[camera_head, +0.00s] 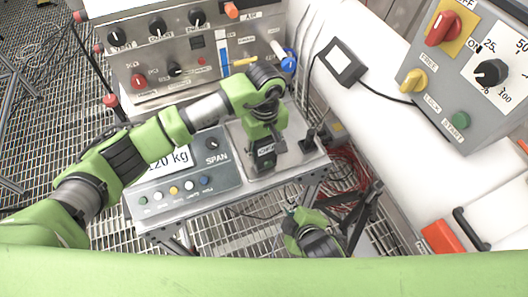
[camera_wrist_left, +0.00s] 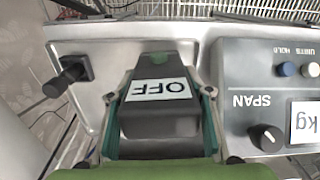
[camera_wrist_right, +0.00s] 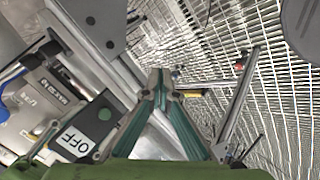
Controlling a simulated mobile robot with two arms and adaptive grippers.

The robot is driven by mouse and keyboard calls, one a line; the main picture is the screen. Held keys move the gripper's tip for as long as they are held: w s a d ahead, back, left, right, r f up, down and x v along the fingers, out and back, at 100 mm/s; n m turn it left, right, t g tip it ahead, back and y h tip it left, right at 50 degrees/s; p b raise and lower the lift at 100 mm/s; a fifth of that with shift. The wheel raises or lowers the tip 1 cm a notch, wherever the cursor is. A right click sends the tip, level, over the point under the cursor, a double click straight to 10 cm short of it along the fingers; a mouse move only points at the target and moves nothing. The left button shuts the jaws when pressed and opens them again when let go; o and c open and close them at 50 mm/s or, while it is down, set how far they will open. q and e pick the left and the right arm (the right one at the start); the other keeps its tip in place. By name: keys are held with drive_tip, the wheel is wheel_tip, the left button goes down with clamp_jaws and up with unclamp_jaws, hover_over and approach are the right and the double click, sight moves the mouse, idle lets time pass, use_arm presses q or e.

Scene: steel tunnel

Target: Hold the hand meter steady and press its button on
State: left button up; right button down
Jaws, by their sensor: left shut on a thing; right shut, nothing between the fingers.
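The hand meter (camera_head: 264,154) is a dark box whose screen reads OFF. My left gripper (camera_head: 262,132) is shut on it over the right part of the steel bench. My right gripper (camera_head: 304,222) is shut and empty, low in front of the bench edge.
A scale panel (camera_head: 183,190) with a SPAN knob lies left of the meter. A black post (camera_head: 309,141) stands to its right. A knobbed steel cabinet (camera_head: 165,60) is behind. A grey control box (camera_head: 465,75) stands at right. Grating, bench legs and cables lie below.

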sight(268, 164)
wheel_tip(268, 164, up, 7)
drive_tip(key=shift+n+t, duration=0.3)
drive_tip(key=shift+n, duration=0.1)
drive_tip(key=shift+w+a+f, duration=0.1)
drive_tip(key=shift+w+a, duration=0.6)
drive_tip(key=shift+w, duration=0.65)
drive_tip(key=shift+w+a, duration=0.75)
drive_tip(key=shift+w, duration=0.65)
drive_tip(key=shift+w+a+f, duration=0.1)
drive_tip(key=shift+w+a, duration=0.6)
drive_tip(key=shift+w, duration=0.65)
drive_tip(key=shift+w, duration=0.15)
drive_tip(key=shift+w+a, duration=0.25)
drive_tip(key=shift+w, duration=0.05)
drive_tip(key=shift+s, duration=0.1)
drive_tip(key=shift+s+d, duration=0.25)
drive_tip(key=shift+s, duration=0.2)
